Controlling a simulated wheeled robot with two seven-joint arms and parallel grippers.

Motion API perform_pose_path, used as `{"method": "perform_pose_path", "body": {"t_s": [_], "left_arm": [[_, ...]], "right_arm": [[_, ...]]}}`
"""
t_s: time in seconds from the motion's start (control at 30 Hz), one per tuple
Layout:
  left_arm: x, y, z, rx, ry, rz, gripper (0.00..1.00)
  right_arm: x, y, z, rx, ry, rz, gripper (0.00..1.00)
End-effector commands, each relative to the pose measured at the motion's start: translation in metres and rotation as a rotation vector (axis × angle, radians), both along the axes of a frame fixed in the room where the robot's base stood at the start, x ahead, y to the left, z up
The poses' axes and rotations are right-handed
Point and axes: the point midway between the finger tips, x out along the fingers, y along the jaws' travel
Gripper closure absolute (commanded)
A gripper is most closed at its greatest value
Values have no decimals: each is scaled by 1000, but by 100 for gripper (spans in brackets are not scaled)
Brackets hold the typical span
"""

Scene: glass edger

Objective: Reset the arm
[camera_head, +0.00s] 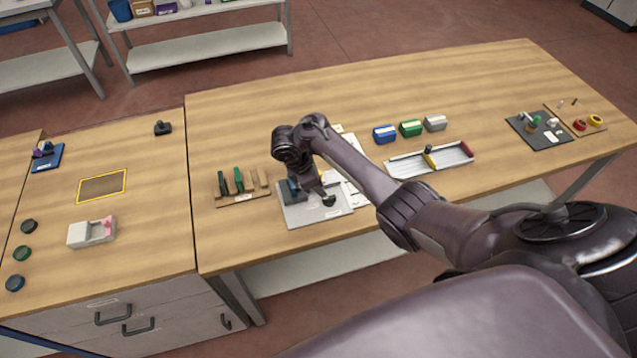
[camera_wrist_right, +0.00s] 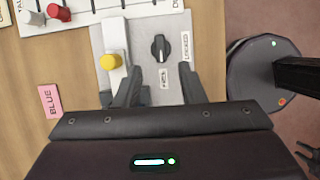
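My right arm reaches in from the right in the head view, and its gripper (camera_head: 318,194) is over a grey panel (camera_head: 300,217) on the long wooden table. In the right wrist view the gripper (camera_wrist_right: 160,88) is open, its two dark fingers apart with nothing between them. Just beyond the fingertips, the grey panel (camera_wrist_right: 140,45) has a black rotary knob (camera_wrist_right: 160,47) with small labels. A yellow button (camera_wrist_right: 108,62) on a pale strip is to the knob's left. Part of the panel is hidden under the gripper. My left gripper is not in view.
A rack with green and brown pieces (camera_head: 240,183) stands left of the panel. Blue (camera_head: 384,134), green (camera_head: 410,128) and grey (camera_head: 435,122) blocks sit behind a white tray (camera_head: 408,168). A pink label (camera_wrist_right: 49,102) reads BLUE. Much of the table's back is clear.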

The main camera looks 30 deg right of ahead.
Motion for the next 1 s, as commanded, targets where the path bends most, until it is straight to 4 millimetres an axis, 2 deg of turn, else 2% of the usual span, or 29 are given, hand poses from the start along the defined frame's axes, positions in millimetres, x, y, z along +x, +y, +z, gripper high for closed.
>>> {"method": "perform_pose_path", "body": {"t_s": [0.3,0.47,0.6,0.73,0.9,1.0], "left_arm": [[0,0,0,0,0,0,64],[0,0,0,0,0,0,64],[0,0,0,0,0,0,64],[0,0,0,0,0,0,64],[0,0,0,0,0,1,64],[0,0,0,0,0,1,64]], "right_arm": [[-1,1,-1,1,-3,-1,64],[-13,21,-10,24,-57,-46,64],[-41,55,-17,83,-165,-162,64],[-76,84,-9,159,-271,-317,64],[-126,106,22,268,-388,-548,64],[-150,111,44,320,-437,-671,64]]}}
